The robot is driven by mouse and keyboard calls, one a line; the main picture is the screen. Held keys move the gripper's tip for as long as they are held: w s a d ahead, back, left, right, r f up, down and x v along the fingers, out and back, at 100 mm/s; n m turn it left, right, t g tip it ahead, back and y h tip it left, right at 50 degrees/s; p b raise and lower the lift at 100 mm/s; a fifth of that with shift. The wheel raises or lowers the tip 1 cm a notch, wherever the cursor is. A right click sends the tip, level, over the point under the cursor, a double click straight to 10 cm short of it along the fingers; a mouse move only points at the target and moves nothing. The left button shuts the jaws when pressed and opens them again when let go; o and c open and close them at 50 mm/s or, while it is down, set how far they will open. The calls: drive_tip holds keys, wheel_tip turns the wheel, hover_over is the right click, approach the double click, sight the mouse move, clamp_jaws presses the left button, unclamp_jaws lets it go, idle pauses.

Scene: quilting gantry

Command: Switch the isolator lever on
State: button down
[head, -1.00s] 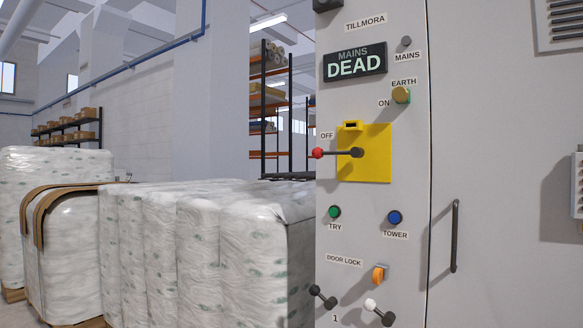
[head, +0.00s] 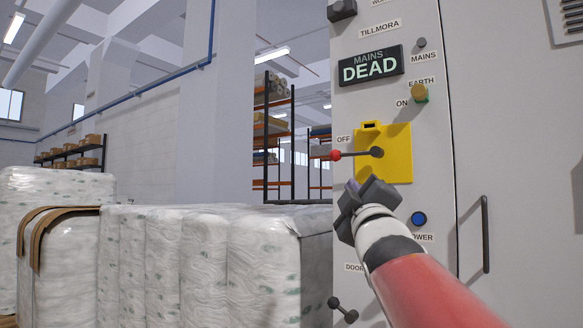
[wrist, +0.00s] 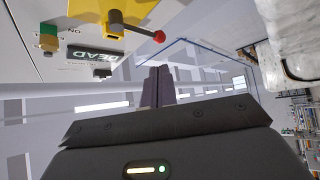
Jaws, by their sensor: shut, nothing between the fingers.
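The isolator lever (head: 352,154) is a dark rod with a red ball end, pivoted on a yellow plate (head: 398,165) on the grey cabinet. It points left, towards the OFF label (head: 343,139); an ON label (head: 402,103) stands above the plate. My gripper (head: 352,187) is shut and empty, just below the lever in the head view, apart from it in the picture. In the wrist view the shut fingers (wrist: 158,86) point up the picture, and the lever's red ball (wrist: 159,36) is above them. The exact depth gap cannot be told.
A display (head: 371,66) reads MAINS DEAD. My arm hides the lower controls. Wrapped bales (head: 190,262) stand to the left.

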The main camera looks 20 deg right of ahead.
sight(336, 158)
drive_tip(key=p+x, duration=0.5)
drive_tip(key=x, duration=0.9)
drive_tip(key=shift+a, duration=0.1)
drive_tip(key=shift+m, duration=0.3)
